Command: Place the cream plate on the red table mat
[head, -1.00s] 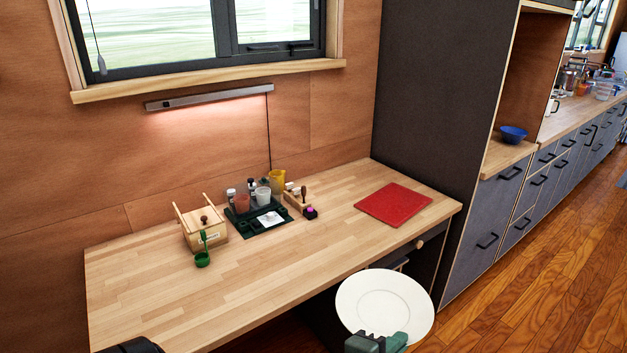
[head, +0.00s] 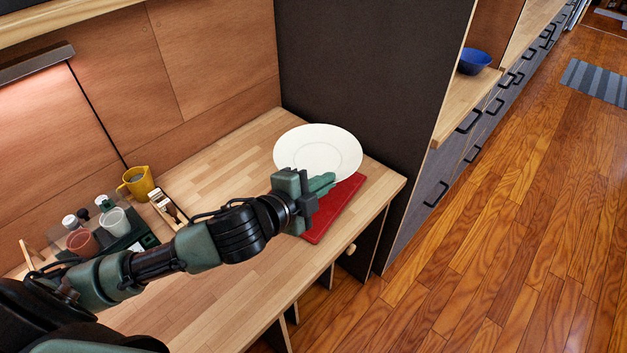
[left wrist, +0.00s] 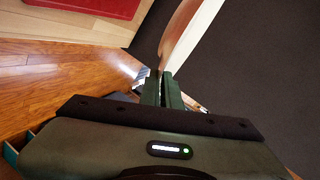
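The cream plate (head: 315,140) is held up above the right end of the desk, and its round face is turned to the head camera. My left gripper (head: 322,183) is shut on the plate's near rim. The left wrist view shows the plate (left wrist: 190,28) edge-on, rising from between the closed fingers (left wrist: 162,86). The red table mat (head: 337,208) lies flat on the desk, partly hidden behind the plate and my gripper. A corner of the mat (left wrist: 95,7) also shows in the left wrist view. The plate looks clear of the mat. My right gripper is not in view.
A yellow mug (head: 137,183), a white cup (head: 114,221) and a reddish cup (head: 83,242) stand at the left. A dark cabinet side (head: 365,75) rises beyond the mat. A blue bowl (head: 474,61) sits on the farther counter.

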